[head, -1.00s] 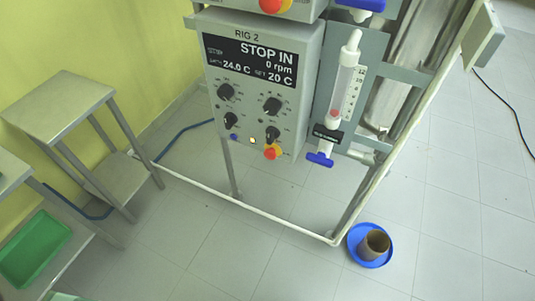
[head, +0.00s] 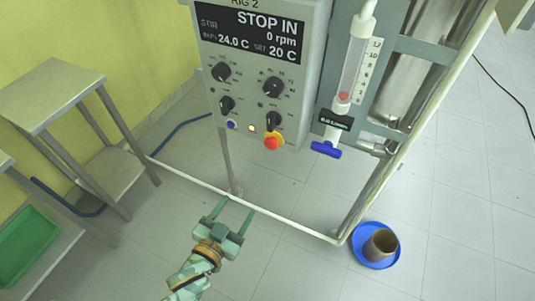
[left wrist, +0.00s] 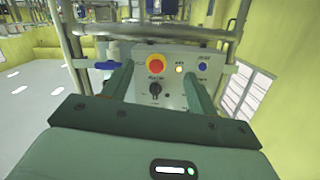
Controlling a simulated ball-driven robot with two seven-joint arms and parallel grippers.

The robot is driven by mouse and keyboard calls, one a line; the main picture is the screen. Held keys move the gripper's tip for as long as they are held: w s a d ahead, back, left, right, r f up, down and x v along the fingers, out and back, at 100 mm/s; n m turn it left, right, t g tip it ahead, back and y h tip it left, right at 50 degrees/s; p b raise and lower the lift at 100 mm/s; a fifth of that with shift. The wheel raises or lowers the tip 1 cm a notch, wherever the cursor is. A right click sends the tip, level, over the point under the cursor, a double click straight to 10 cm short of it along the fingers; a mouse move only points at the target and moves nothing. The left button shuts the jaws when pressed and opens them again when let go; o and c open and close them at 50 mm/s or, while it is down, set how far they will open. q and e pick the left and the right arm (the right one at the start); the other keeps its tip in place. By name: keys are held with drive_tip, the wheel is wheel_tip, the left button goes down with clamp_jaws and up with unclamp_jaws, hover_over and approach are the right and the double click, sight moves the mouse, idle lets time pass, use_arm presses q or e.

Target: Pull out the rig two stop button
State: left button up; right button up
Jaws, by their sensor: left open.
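The rig two control box (head: 205,50) hangs on the rig frame, its display reading STOP IN and 0 rpm. The red stop button (head: 271,143) with a yellow surround sits at the lower edge of its front. In the left wrist view the stop button (left wrist: 155,63) shows between my fingers, ahead of them and apart. My left gripper (head: 232,206) is open and empty, below and in front of the box, pointing up toward it. It also shows in the left wrist view (left wrist: 158,82). My right gripper is not in view.
Several black knobs (head: 272,87) are on the panel, with a lit yellow lamp (head: 252,128) and a blue button (head: 231,125) left of the stop button. A blue-handled valve (head: 326,149) hangs to the right. A white rail (head: 285,220) runs low in front.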

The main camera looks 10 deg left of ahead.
use_arm(q)
drive_tip(key=t, duration=0.1)
approach(269, 146)
drive_tip(key=shift+h, duration=0.4)
drive_tip(key=b+x, duration=0.1)
drive_tip(key=x, duration=0.1)
drive_tip(key=b+x, duration=0.1)
drive_tip(key=x, duration=0.2)
drive_tip(key=b+x, duration=0.1)
drive_tip(key=x, duration=0.1)
drive_tip(key=shift+w+a+f+b, duration=0.1)
drive_tip(key=shift+w+f+b, duration=0.2)
drive_tip(key=shift+b, duration=0.1)
drive_tip(key=shift+w+d+r, duration=0.1)
drive_tip(key=shift+w+d, duration=0.1)
drive_tip(key=shift+w, duration=0.3)
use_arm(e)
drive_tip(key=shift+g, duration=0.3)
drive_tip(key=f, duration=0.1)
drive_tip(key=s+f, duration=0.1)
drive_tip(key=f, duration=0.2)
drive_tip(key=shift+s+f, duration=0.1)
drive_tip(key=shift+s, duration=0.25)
